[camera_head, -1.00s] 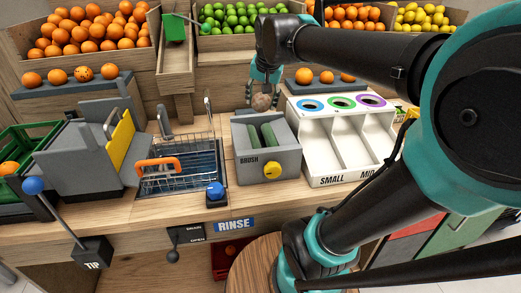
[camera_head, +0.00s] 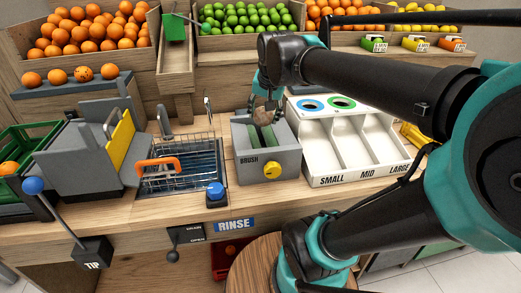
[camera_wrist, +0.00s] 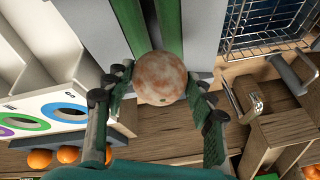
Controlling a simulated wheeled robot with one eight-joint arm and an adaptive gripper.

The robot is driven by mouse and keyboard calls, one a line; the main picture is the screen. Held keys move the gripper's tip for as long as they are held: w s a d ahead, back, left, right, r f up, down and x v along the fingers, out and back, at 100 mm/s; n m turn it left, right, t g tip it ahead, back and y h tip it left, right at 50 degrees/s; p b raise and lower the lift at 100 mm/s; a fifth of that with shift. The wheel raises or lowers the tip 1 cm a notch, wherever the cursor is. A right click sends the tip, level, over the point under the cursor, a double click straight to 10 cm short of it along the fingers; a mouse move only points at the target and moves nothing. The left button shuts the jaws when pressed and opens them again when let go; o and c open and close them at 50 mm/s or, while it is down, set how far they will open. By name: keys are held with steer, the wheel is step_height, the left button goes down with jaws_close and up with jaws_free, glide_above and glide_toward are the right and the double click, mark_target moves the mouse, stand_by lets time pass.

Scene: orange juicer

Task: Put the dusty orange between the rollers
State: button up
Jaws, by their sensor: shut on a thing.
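The dusty orange (camera_wrist: 160,78) is pale brown and blotchy, held between the two fingers of my gripper (camera_wrist: 158,100) in the wrist view. In the head view my gripper (camera_head: 266,100) points down over the back of the grey BRUSH box (camera_head: 267,165), shut on the dusty orange (camera_head: 264,115). The green rollers (camera_head: 262,136) lie side by side in the box, with a gap between them. In the wrist view the rollers (camera_wrist: 168,25) run away from the orange, which overlaps their near ends. Whether the orange touches them I cannot tell.
The white sorting bin (camera_head: 345,150) with ringed holes stands just right of the box. The sink with a wire basket (camera_head: 180,170) and a tap (camera_head: 207,108) are to the left. A yellow knob (camera_head: 272,171) is on the box's front.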

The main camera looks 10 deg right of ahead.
steer(key=shift+w+f, duration=0.15)
steer(key=shift+f, duration=1.2)
steer(key=shift+w+f, duration=0.15)
steer(key=shift+f, duration=1.15)
steer(key=o, duration=1.3)
steer(key=v, duration=1.2)
